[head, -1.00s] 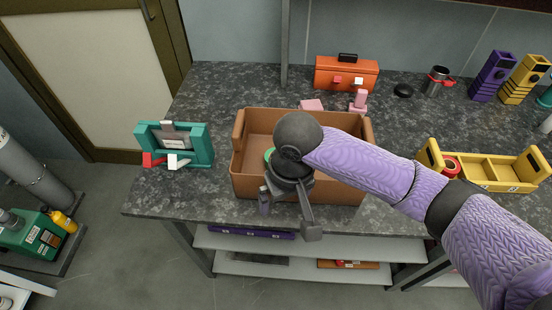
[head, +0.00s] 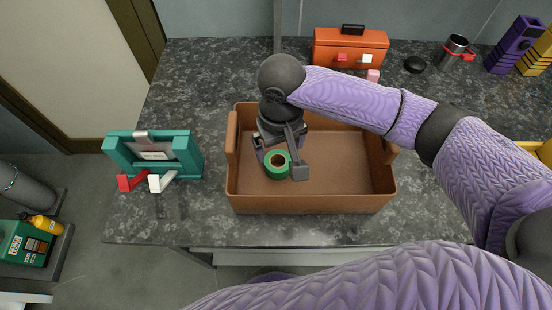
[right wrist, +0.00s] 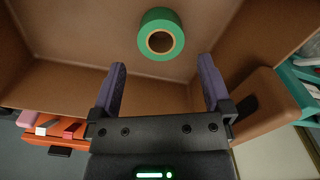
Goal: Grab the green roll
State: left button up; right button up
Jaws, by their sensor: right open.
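The green roll (head: 278,166) lies flat on the floor of the brown bin, in its left part. It also shows in the right wrist view (right wrist: 160,34), ahead of the fingertips and not between them. My right gripper (head: 281,165) is open and empty, reaching down into the bin just above the roll. My left gripper is not in view; a purple arm part crosses the bottom of the head view.
The brown bin (head: 310,204) has raised walls around the roll. A teal frame (head: 112,150) with red and white levers stands left of it. An orange toolbox (head: 350,48), a black lid (head: 414,65) and a steel flask (head: 454,50) stand behind. Counter at front left is clear.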

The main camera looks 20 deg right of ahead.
aim_at(278, 160)
jog(key=f+b, duration=0.1)
jog(key=f, duration=0.1)
jog(key=f+b, duration=0.1)
jog(key=f, duration=0.1)
jog(key=f+b, duration=0.1)
jog(key=f, duration=0.1)
jog(key=shift+w+f, duration=0.25)
jog(key=shift+w, duration=0.1)
jog(key=shift+r, duration=0.15)
jog(key=c, duration=1.1)
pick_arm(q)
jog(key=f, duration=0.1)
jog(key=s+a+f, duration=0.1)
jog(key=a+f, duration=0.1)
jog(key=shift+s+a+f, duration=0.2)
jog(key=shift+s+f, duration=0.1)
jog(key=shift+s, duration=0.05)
